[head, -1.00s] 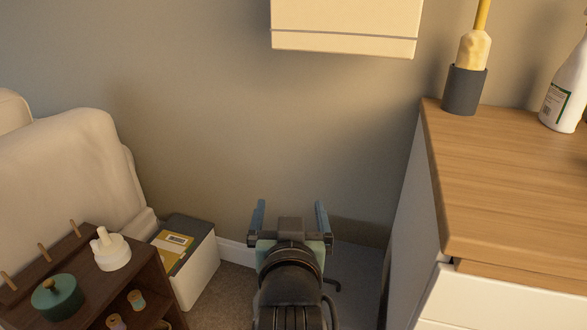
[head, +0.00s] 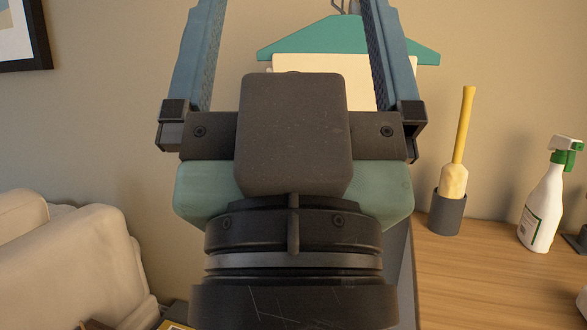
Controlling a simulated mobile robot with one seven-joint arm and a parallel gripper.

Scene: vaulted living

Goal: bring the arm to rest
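My gripper (head: 290,55) fills the middle of the head view, close to the camera and pointing up and away. Its two blue fingers stand wide apart, so it is open. No object shows held between them. Behind the fingers, a teal hanger-shaped piece (head: 420,52) with a cream panel (head: 330,62) hangs against the wall, partly hidden by my gripper. I cannot tell the exact gap between the fingers and the panel.
On the right is a wooden countertop (head: 480,285) with a dark holder (head: 447,213), its yellow-handled brush (head: 461,130) and a white spray bottle (head: 543,210). A pale armchair (head: 85,265) stands at lower left. A framed picture (head: 22,35) hangs at upper left.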

